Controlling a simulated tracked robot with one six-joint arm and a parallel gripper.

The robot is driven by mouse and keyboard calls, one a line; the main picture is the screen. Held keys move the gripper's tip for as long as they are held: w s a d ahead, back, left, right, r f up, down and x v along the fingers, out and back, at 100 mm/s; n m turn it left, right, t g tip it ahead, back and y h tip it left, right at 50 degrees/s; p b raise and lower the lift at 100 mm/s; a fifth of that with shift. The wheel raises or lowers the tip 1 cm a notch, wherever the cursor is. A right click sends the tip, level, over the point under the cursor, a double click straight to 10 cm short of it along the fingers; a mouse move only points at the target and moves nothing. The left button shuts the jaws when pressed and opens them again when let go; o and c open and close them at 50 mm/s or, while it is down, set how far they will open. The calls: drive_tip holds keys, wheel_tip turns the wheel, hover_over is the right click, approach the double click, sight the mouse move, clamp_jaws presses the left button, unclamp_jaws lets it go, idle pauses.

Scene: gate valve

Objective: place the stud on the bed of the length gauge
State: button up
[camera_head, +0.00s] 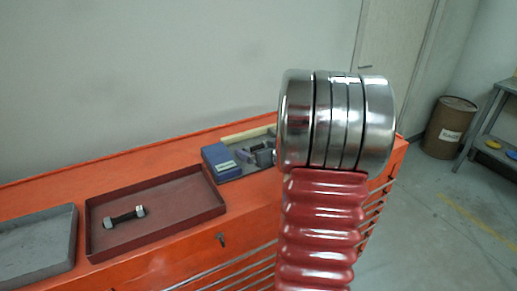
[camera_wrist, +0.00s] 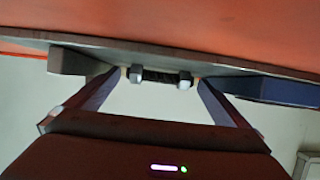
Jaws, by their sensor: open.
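A dark threaded stud (camera_wrist: 160,76) with a pale nut near each end shows in the wrist view. It lies along the grey bed (camera_wrist: 225,68) of the length gauge, between the gauge's grey block (camera_wrist: 75,62) and blue block (camera_wrist: 285,90). My gripper (camera_wrist: 160,82) is open, with one finger beyond each end of the stud and small gaps to the nuts. Whether the stud rests fully on the bed is hard to tell. In the head view the gauge's blue block (camera_head: 220,161) is clear, but my arm and gripper partly hide the rest.
A second stud with nuts (camera_head: 125,217) lies in the red tray (camera_head: 178,205) left of the gauge. A grey tray (camera_head: 35,262) stands further left. All are on the orange cabinet (camera_head: 150,262). A brown drum (camera_head: 449,128) and a bench stand far right.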

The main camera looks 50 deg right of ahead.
drive_tip(key=shift+r, duration=0.15)
drive_tip(key=shift+v, duration=6)
